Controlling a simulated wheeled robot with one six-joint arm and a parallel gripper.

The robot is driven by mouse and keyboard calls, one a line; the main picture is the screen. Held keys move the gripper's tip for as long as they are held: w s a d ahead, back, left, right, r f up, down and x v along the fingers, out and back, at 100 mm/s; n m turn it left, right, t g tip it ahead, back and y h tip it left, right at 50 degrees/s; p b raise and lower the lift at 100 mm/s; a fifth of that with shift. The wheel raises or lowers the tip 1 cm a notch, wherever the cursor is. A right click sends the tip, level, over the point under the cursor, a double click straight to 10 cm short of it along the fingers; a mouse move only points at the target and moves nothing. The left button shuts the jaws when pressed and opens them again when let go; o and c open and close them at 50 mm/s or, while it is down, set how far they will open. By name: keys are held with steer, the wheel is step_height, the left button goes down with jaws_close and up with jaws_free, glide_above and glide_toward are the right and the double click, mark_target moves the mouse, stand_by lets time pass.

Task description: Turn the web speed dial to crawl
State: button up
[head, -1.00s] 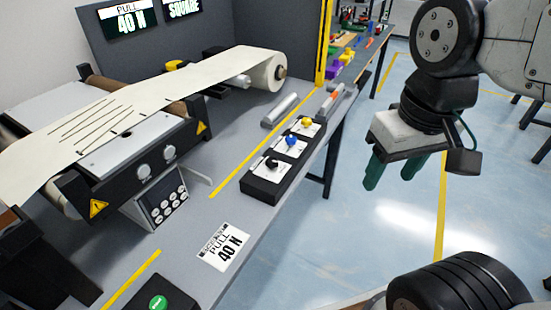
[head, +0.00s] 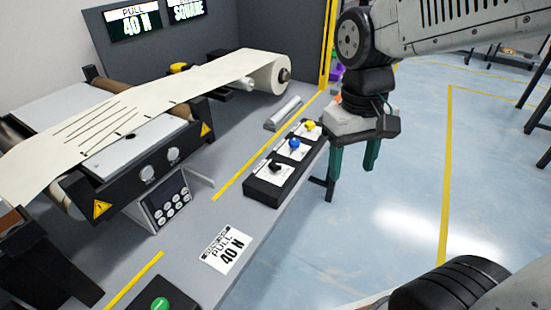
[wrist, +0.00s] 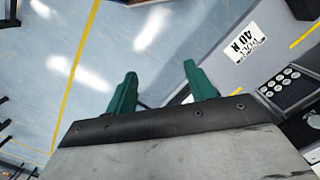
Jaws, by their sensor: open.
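A black control box (head: 262,190) on the bench edge carries a row of three dials on white plates. They are a black dial (head: 275,167), a blue dial (head: 294,144) and a yellow dial (head: 310,126). Their labels are too small to read, so I cannot tell which sets web speed. My gripper (head: 354,162) points down, open and empty, just right of the box in the head view and apart from it.
A white card reading PULL 40 N (head: 227,249) lies on the bench. A web machine with a keypad (head: 170,205) stands left, its paper roll (head: 270,76) behind. A silver bar (head: 284,113) lies beside the box. A green button (head: 160,304) is in front.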

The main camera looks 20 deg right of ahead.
steer(key=w+a+f+m, duration=0.1)
steer(key=w+a+f, duration=0.35)
steer(key=w, duration=0.45)
steer(key=w+a+f, duration=0.3)
steer(key=w+f, duration=0.2)
steer(key=w, duration=0.4)
steer(key=m+t, duration=0.1)
glide_above(275, 163)
steer(key=shift+r, duration=0.25)
steer(key=shift+w+f+m, duration=0.1)
steer(key=shift+m, duration=0.2)
step_height(275, 163, down, 8)
steer(key=shift+r, duration=0.25)
steer(key=c, duration=1)
